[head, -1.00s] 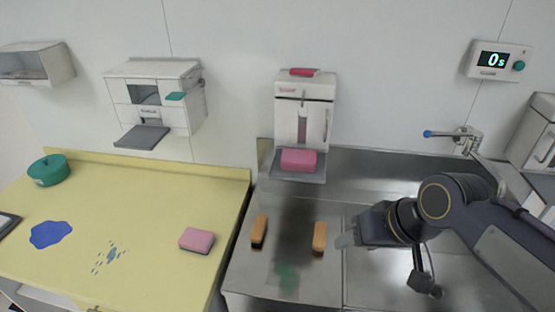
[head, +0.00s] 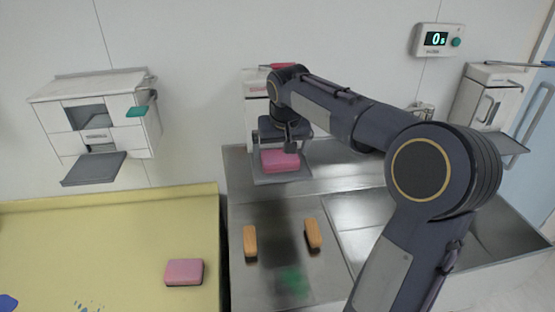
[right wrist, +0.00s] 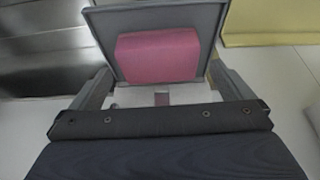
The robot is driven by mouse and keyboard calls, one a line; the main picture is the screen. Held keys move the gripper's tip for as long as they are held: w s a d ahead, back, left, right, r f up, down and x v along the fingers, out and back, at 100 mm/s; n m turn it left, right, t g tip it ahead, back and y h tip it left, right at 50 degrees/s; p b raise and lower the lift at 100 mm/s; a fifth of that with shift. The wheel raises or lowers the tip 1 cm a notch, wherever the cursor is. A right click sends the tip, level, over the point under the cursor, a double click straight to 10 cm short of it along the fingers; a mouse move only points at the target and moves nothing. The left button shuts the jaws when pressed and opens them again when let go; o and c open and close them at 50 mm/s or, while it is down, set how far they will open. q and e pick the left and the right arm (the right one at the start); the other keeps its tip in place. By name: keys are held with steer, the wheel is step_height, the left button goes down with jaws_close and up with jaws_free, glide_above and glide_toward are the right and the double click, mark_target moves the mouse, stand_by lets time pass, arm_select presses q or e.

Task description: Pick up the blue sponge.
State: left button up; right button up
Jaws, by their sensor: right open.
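No blue sponge shows in these frames; the sponges I see are pink. One pink sponge (head: 281,163) lies on the grey shelf (head: 292,178) of the white wall dispenser (head: 257,112). Another pink sponge with a dark underside (head: 184,271) lies on the yellow counter. My right gripper (head: 287,146) is at the dispenser, just above and in front of the shelf sponge. In the right wrist view the shelf sponge (right wrist: 158,55) appears beyond and between my open, empty fingers (right wrist: 161,76); I cannot tell the exact gap. My left gripper is not in view.
Two orange-brown blocks (head: 250,242) (head: 313,233) and a green smear (head: 293,282) are on the steel counter (head: 262,213). The yellow counter (head: 100,240) has a blue patch (head: 7,302). A white unit with an open tray (head: 92,168) is on the left wall.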

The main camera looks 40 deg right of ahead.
mark_target(280, 156)
steer(key=x, duration=0.3)
steer(key=shift+d+f, duration=0.1)
steer(key=shift+f, duration=0.15)
steer(key=c, duration=0.9)
steer(key=shift+o, duration=0.2)
steer(key=shift+r, duration=0.2)
